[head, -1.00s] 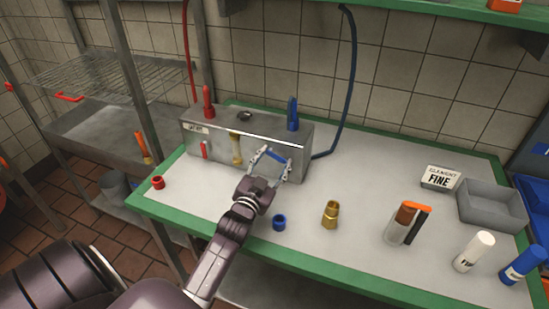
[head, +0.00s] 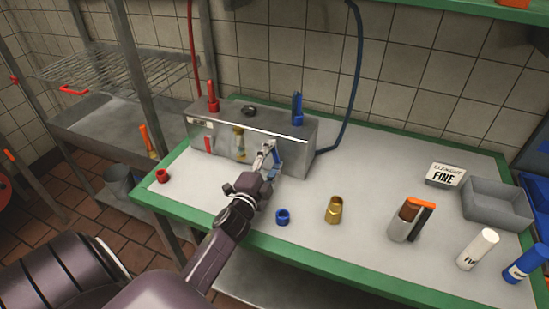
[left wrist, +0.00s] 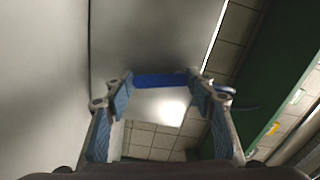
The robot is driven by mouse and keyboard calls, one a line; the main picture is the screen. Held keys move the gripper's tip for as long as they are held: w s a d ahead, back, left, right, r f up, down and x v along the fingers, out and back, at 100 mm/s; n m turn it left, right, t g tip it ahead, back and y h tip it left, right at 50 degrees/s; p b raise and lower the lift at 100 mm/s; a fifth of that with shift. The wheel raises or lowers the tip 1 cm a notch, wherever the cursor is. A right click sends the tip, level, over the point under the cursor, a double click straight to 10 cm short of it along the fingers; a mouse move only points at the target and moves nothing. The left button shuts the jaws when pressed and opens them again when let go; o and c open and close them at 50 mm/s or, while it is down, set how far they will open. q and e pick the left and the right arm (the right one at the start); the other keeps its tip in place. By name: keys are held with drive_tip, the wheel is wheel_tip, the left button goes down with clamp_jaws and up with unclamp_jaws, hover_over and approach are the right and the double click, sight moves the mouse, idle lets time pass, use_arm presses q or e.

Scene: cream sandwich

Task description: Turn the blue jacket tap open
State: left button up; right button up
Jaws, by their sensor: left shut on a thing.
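The steel box (head: 301,155) stands at the back of the table, with a red upright fitting (head: 212,98) and a blue upright fitting (head: 297,108) on top. My left gripper (head: 269,152) is at the right part of its front face. In the left wrist view a blue bar, the blue jacket tap's handle (left wrist: 160,80), lies crosswise between the two blue-padded fingertips, which are shut on it. In the head view the gripper largely hides this handle. A red handle (head: 208,145) hangs upright on the left of the front. My right gripper is out of view.
A blue ring (head: 282,217), a brass fitting (head: 334,210) and a red ring (head: 162,176) stand on the table. A blue hose (head: 355,80) runs up behind.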

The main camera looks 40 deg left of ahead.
use_arm(q)
drive_tip(key=shift+a+f+m, duration=0.1)
drive_tip(key=shift+a+m, duration=0.15)
drive_tip(key=shift+m, duration=1.25)
drive_tip(key=shift+s, duration=0.1)
drive_tip(key=o, duration=1.2)
drive_tip(key=shift+c, duration=0.2)
drive_tip(key=v, duration=1.2)
drive_tip(key=shift+a, duration=0.1)
